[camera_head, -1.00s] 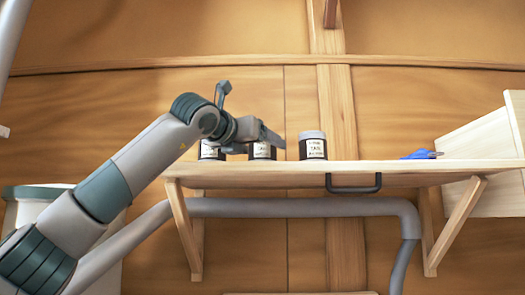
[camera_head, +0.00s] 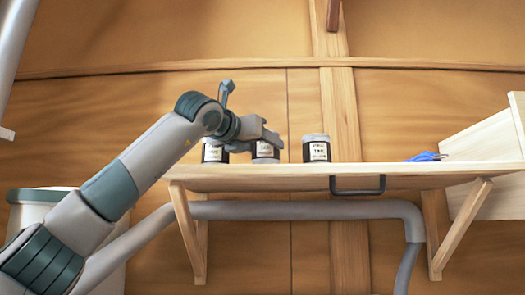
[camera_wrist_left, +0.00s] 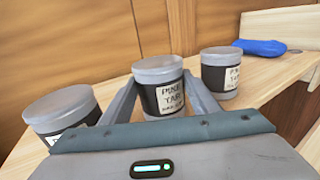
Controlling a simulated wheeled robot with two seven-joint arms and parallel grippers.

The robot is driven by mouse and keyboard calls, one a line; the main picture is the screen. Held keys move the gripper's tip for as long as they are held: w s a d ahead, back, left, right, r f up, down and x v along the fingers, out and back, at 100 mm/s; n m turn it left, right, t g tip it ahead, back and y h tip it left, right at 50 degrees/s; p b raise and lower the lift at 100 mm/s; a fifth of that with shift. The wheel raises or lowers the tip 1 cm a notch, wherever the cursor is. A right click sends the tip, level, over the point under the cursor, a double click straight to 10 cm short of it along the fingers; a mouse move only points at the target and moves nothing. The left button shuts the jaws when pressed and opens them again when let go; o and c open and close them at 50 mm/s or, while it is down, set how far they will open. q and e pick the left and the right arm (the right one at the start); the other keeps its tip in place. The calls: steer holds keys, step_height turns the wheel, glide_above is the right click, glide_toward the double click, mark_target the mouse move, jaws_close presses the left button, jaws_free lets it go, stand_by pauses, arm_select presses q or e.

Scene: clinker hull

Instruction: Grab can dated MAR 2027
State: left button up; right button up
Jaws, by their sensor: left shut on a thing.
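Three dark cans with grey lids and pale labels stand upright in a row on the wooden shelf (camera_head: 400,171). My left gripper (camera_head: 266,137) is shut on the middle can (camera_head: 265,152). In the left wrist view the middle can (camera_wrist_left: 160,72) sits between the two fingers, its label facing me with "PINE TAR" roughly legible and a smaller line too blurred to read. The left can (camera_head: 214,151) stands beside the gripper, and the right can (camera_head: 316,149) stands clear of it. I cannot read a date on any can. My right gripper is not in view.
A blue object (camera_head: 427,156) lies on the shelf's right part, near a pale wooden panel (camera_head: 485,150). A dark handle (camera_head: 358,191) is on the shelf's front edge, with a grey pipe (camera_head: 300,209) below. The shelf between the right can and the blue object is clear.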

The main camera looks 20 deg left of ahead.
arm_select(q)
steer(key=shift+r, duration=0.45)
steer(key=shift+r+b, duration=0.3)
steer(key=shift+r, duration=0.65)
steer(key=s+d+r+b, duration=0.2)
steer(key=s+d+r, duration=0.3)
steer(key=d, duration=0.5)
step_height(320, 180, up, 2)
steer(key=shift+s+d+r, duration=0.2)
steer(key=shift+s, duration=0.2)
